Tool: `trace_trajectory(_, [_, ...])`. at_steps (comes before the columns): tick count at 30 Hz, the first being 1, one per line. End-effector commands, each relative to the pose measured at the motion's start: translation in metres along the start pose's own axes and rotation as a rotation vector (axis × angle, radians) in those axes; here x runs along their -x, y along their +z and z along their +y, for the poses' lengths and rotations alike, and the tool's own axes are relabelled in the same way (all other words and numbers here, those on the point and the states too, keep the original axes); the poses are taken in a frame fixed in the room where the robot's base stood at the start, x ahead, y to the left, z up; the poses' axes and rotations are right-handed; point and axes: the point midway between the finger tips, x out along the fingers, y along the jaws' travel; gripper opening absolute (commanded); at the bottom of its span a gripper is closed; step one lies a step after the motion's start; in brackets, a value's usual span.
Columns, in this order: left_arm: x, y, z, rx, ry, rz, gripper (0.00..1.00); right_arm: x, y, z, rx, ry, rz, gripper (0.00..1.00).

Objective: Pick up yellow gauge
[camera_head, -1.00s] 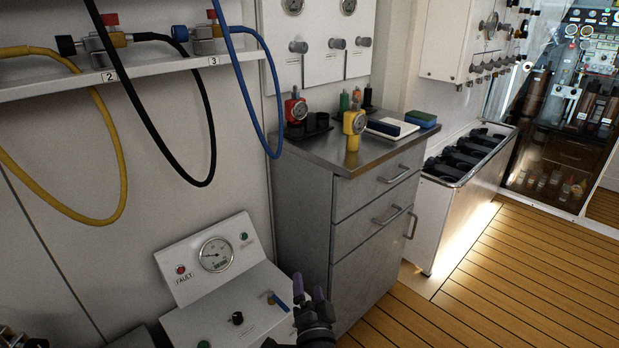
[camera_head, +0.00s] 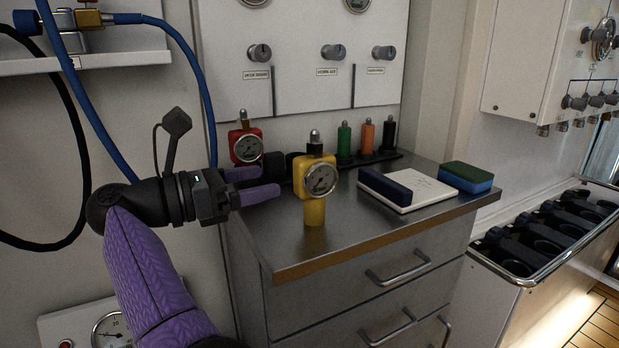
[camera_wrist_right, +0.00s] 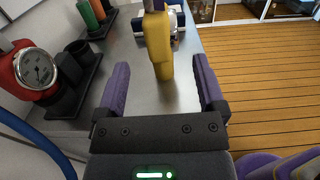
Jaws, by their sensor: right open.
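The yellow gauge (camera_head: 315,184) stands upright near the front left of the steel counter, its round dial facing the head camera. In the right wrist view the yellow gauge (camera_wrist_right: 158,45) stands beyond and between the two purple fingers. My right gripper (camera_head: 262,184) is open and empty, just left of the gauge at about its body height, fingers pointing toward it. The same right gripper (camera_wrist_right: 160,88) shows its fingers spread in the wrist view, with the gauge apparently just past the fingertips. My left gripper is not in view.
A red gauge (camera_head: 246,144) stands in a black holder behind the fingers. Green, orange and black bottles (camera_head: 366,142) stand in a rack at the back. A white board (camera_head: 409,189) and a blue-green sponge (camera_head: 465,177) lie to the right. A blue hose (camera_head: 195,80) hangs left.

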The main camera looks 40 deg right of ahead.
Motion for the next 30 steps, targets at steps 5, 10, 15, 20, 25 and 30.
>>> trace_trajectory(5, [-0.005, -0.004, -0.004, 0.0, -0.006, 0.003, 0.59, -0.033, -0.002, 0.0, -0.006, -0.007, 0.006, 0.88])
trace_trajectory(10, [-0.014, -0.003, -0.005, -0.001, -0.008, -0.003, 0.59, -0.06, -0.004, 0.002, -0.004, -0.006, 0.002, 0.88])
trace_trajectory(15, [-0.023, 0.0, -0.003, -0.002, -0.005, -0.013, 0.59, -0.092, -0.003, 0.004, -0.002, -0.005, 0.001, 0.88])
trace_trajectory(20, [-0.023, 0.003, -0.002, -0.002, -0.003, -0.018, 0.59, -0.098, 0.0, 0.004, -0.001, -0.002, 0.001, 0.88])
trace_trajectory(25, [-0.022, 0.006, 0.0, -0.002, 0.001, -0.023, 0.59, -0.098, 0.0, 0.004, -0.001, -0.002, 0.001, 0.76])
trace_trajectory(30, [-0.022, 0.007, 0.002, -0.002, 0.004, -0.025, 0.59, -0.098, 0.0, 0.004, -0.001, -0.002, 0.001, 0.4])
